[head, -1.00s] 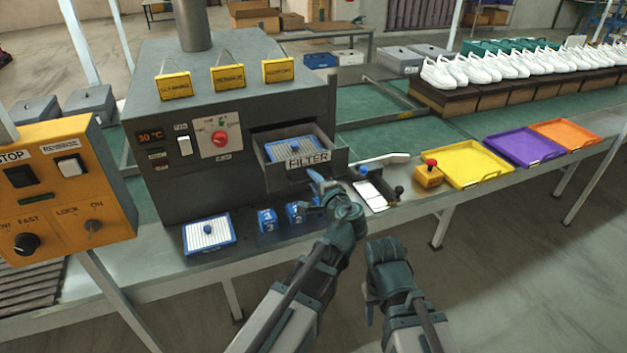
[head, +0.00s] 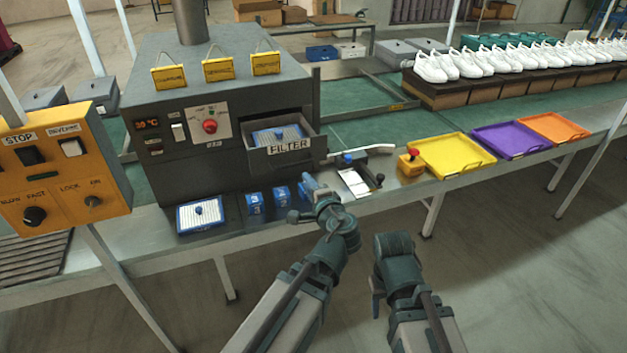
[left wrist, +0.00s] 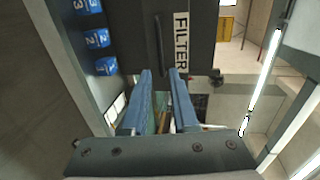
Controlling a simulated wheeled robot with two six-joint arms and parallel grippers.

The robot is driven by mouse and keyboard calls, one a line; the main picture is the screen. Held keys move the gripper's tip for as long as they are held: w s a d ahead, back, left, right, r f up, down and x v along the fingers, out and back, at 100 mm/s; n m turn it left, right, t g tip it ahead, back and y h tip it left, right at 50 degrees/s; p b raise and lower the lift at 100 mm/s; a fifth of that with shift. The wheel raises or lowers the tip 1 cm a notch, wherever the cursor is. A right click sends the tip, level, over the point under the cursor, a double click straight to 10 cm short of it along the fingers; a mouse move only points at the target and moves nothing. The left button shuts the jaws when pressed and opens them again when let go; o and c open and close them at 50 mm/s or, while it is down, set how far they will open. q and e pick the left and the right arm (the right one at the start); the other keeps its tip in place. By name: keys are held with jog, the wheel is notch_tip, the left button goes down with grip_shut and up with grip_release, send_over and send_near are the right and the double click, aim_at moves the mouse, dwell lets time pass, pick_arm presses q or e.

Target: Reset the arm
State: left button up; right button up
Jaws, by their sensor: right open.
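My left gripper (head: 308,183) is in front of and below the pulled-out FILTER drawer (head: 289,148) of the grey machine, clear of it. In the left wrist view its two blue fingers (left wrist: 160,76) stand apart with nothing held between them, and the drawer front with its label (left wrist: 181,42) is just beyond. My right gripper (head: 377,305) hangs low in front of the table, pointing down; its fingers are mostly hidden behind the wrist, and it is open. A blue-and-white filter (head: 273,135) lies in the drawer.
A second filter (head: 199,216) and blue numbered blocks (head: 254,204) sit on the bench before the machine. A white-topped device with a lever (head: 357,181), a red-button box (head: 411,164) and the yellow tray (head: 462,157) stand to the right. Floor in front is clear.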

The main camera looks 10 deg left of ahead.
pick_arm(q)
jog(key=shift+s, duration=0.1)
dwell(0.4)
jog(key=s+d+f+n+g+h, duration=0.35)
jog(key=s+f+n+g, duration=0.25)
jog(key=s+f+g, duration=0.45)
jog(key=s+d+f+n+g+h+p, duration=0.1)
jog(key=s+d+f+h, duration=0.3)
jog(key=s+d, duration=0.4)
jog(key=shift+s+d+f+g, duration=0.35)
jog(key=shift+s+f+g, duration=0.2)
jog(key=shift+f+g, duration=0.3)
